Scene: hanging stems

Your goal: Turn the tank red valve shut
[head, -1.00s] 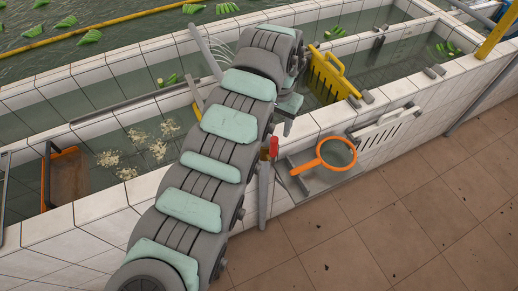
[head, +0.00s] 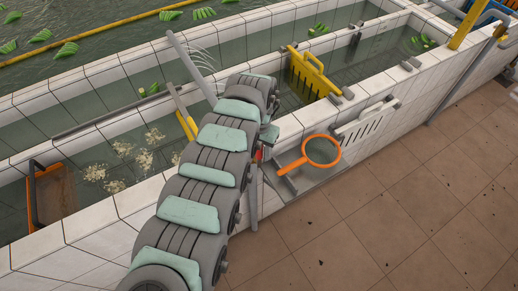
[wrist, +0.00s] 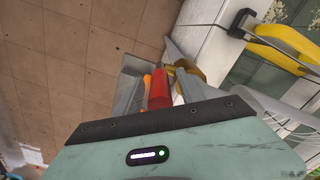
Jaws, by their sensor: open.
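The red valve handle (wrist: 158,88) shows in the wrist view between the two grey fingers of my gripper (wrist: 153,66). The fingers are apart, one on each side of it; I cannot tell whether either touches it. A brass-coloured part (wrist: 188,70) is partly seen beside the right finger. In the head view only a small bit of the red valve (head: 258,154) shows at the tank wall's outer side, beside my arm. My arm hides most of the valve and the fingertips there.
An orange-rimmed hoop (head: 321,151) lies on a grey ledge right of the valve. A yellow slotted rack (head: 314,74) stands in the tank behind. A white tiled tank wall (head: 100,203) runs past my arm. The brown tiled floor (head: 370,215) in front is mostly clear.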

